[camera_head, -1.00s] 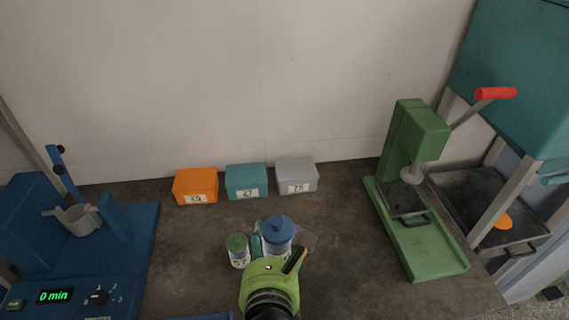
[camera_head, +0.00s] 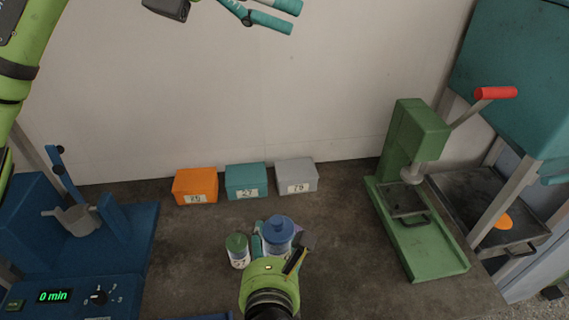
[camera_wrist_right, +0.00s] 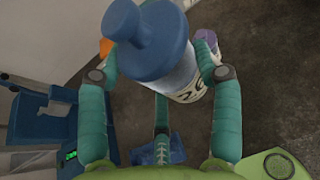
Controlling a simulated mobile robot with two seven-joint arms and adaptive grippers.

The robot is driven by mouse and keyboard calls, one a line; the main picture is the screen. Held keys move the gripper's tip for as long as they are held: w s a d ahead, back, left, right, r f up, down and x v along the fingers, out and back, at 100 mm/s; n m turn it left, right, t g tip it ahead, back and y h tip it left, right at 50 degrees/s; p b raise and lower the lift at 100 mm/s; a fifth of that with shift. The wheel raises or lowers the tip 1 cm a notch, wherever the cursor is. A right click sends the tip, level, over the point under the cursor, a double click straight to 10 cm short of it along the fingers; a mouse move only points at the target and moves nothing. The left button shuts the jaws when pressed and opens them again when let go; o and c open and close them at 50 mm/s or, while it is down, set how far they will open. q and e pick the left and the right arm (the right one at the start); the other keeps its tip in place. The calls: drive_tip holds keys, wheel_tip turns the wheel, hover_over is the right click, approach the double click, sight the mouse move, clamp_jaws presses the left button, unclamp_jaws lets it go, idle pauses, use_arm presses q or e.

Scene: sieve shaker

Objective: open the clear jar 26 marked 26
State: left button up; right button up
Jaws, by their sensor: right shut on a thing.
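The clear jar 26 (camera_head: 278,234) has a blue lid with a knob and stands upright on the bench. In the right wrist view its blue lid (camera_wrist_right: 148,45) fills the top, and the "26" label (camera_wrist_right: 190,91) shows below it. My right gripper (camera_head: 275,243) is shut around the jar's body, under the lid; its teal fingers flank the jar in the wrist view. The lid sits on the jar. My left gripper (camera_head: 268,14) hangs high at the top edge, far from the jar and partly cut off, so its opening is unclear.
A green-lidded jar (camera_head: 237,251) stands just left of jar 26, and a purple-topped one (camera_wrist_right: 207,37) is close by. Orange, teal and grey boxes (camera_head: 296,176) line the wall. A blue machine (camera_head: 70,262) is left, a green press (camera_head: 425,235) right.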

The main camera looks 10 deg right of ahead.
use_arm(q)
wheel_tip(320, 180, down, 14)
drive_tip(key=s+d+m+t+y, duration=0.2)
drive_tip(key=d+y, duration=0.1)
drive_tip(key=y, duration=0.5)
drive_tip(key=m+t+y, duration=0.1)
drive_tip(key=t+y, duration=0.1)
drive_tip(key=y, duration=0.3)
approach(284, 227)
wheel_tip(284, 227, down, 8)
drive_tip(key=shift+s+d+f, duration=0.1)
drive_tip(key=shift+s+d, duration=0.05)
drive_tip(key=c, duration=1.3)
drive_tip(key=shift+r, duration=0.2)
drive_tip(key=shift+r, duration=0.95)
